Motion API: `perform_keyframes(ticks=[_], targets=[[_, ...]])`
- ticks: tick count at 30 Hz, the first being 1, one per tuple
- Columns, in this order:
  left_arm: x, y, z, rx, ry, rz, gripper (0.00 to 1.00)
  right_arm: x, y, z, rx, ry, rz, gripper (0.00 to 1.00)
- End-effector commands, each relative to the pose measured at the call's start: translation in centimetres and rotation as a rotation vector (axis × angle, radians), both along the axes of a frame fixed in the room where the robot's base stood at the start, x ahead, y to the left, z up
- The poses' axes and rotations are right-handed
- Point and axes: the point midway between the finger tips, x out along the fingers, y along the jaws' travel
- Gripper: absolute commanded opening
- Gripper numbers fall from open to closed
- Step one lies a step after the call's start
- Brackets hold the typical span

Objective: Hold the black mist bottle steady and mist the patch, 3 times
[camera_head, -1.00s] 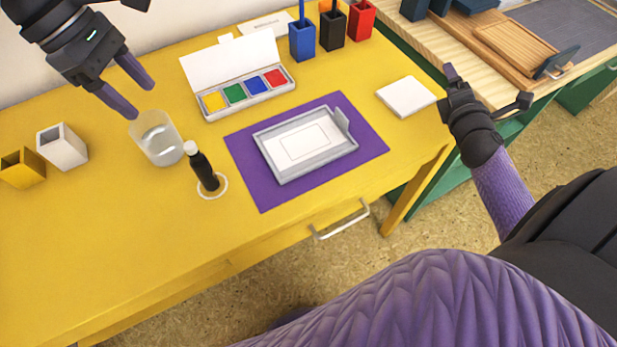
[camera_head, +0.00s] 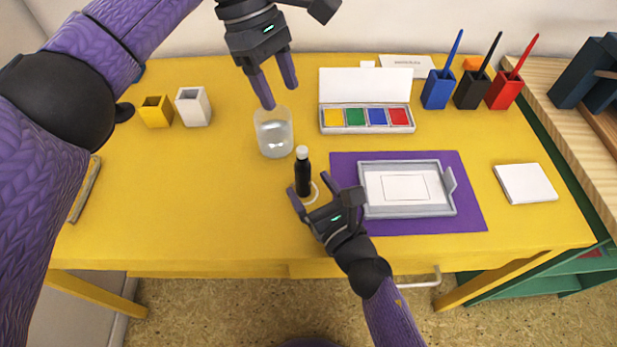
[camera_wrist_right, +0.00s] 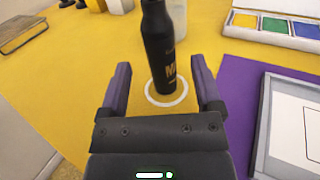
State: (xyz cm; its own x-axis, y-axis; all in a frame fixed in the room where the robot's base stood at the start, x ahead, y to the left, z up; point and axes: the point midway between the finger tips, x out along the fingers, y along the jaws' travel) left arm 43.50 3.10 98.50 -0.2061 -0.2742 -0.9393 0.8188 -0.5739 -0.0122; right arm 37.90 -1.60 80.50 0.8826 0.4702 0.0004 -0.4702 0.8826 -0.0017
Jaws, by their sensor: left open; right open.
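The black mist bottle (camera_head: 303,174) with a white cap stands upright on the yellow table, on a white ring mark. It also shows in the right wrist view (camera_wrist_right: 158,50). My right gripper (camera_head: 312,188) is open, its two fingers on either side of the bottle's near side, with gaps showing in the wrist view (camera_wrist_right: 160,85). My left gripper (camera_head: 278,92) is open and empty above the clear cup (camera_head: 273,135). The patch appears to be the white sheet with a drawn rectangle (camera_head: 405,187) in the grey tray (camera_head: 407,214) on the purple mat (camera_head: 470,215).
An open paint-coloured inkpad box (camera_head: 365,130) lies behind the mat. Blue (camera_head: 438,92), black (camera_head: 471,92) and red (camera_head: 504,92) holders stand at the back right. A white pad (camera_head: 526,183) lies at right. Yellow (camera_head: 156,112) and white (camera_head: 193,107) cups stand left.

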Motion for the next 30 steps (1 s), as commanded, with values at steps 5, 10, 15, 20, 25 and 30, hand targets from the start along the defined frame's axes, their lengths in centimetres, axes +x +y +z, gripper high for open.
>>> perform_keyframes(ticks=[5, 10, 15, 20, 25, 30], targets=[[0.0, 0.0, 0.0, 0.0, 0.0, 0.0, 0.59, 3.3, 1.7, 0.0, 0.002, 0.001, -0.002, 0.83], [0.0, 0.0, 0.0, 0.0, 0.0, 0.0, 0.59, 4.6, 2.4, 0.0, 0.001, 0.002, -0.002, 0.83], [0.0, 0.0, 0.0, 0.0, 0.0, 0.0, 0.59, 4.7, 2.4, 0.0, 0.001, 0.003, -0.002, 0.83], [0.0, 0.0, 0.0, 0.0, 0.0, 0.0, 0.59, 4.7, 2.4, 0.0, 0.002, 0.003, -0.002, 0.64], [0.0, 0.0, 0.0, 0.0, 0.0, 0.0, 0.59, 4.7, 2.4, 0.0, 0.001, 0.003, -0.002, 0.28], [0.0, 0.0, 0.0, 0.0, 0.0, 0.0, 0.59, 4.7, 2.4, 0.0, 0.002, 0.003, -0.002, 0.0]])
